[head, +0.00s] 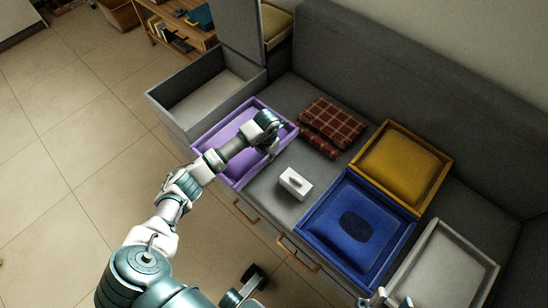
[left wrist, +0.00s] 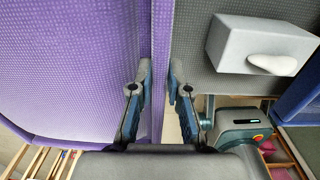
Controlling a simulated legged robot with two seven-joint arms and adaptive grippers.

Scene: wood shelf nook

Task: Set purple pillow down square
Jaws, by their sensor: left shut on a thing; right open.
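The purple pillow (head: 227,137) lies inside a purple tray (head: 281,118) at the left end of the grey bench seat. My left arm reaches across it in the head view and hides part of both. My left gripper (head: 276,142) is at the tray's right side. In the left wrist view the fingers (left wrist: 160,75) straddle the tray's thin purple wall (left wrist: 158,110) and are shut on it. The pillow (left wrist: 70,60) fills the left of that view. My right gripper (head: 384,299) shows only in part at the bottom edge of the head view, open.
A white tissue box (head: 295,183) stands close right of the purple tray. Folded plaid cloth (head: 326,126) lies behind. An open grey bin (head: 160,105) adjoins the purple tray's left.

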